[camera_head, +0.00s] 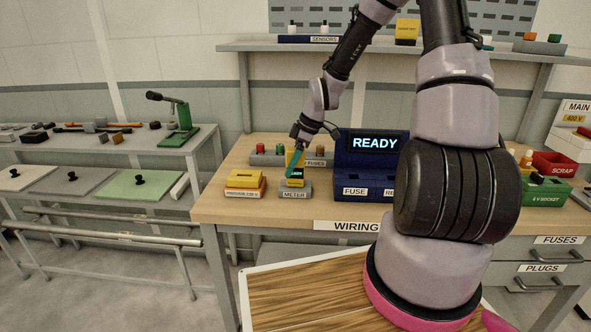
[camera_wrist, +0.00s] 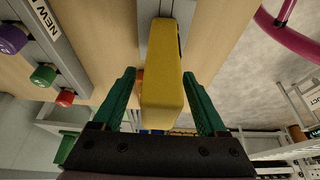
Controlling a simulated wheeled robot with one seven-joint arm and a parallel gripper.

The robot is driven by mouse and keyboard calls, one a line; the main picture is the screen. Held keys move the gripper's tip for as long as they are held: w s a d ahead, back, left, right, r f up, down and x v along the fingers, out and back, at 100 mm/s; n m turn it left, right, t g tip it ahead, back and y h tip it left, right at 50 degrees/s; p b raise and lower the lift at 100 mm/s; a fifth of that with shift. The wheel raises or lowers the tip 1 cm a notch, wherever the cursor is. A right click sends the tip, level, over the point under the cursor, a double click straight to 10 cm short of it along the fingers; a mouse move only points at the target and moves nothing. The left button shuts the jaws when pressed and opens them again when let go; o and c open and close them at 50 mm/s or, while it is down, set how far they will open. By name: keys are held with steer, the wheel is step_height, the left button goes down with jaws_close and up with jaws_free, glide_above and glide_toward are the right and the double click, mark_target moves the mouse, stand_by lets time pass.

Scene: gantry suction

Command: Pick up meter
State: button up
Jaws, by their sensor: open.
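The yellow meter (camera_head: 296,183) stands on a grey holder labelled METER (camera_head: 295,194) on the wooden workbench, with a small lit display on its front. My gripper (camera_head: 295,163) is at the meter, its teal fingers covering part of it in the head view. In the wrist view, the meter (camera_wrist: 162,70) lies between the two open green fingers of my gripper (camera_wrist: 159,78). A gap shows between each finger and the meter.
A yellow block on an orange-labelled base (camera_head: 245,182) stands just left of the meter. A dark blue READY console (camera_head: 345,165) stands close on its right. A row of fuses (camera_head: 268,158) lies behind. A left-hand table (camera_head: 105,165) holds tools.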

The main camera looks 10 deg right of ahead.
jaws_close()
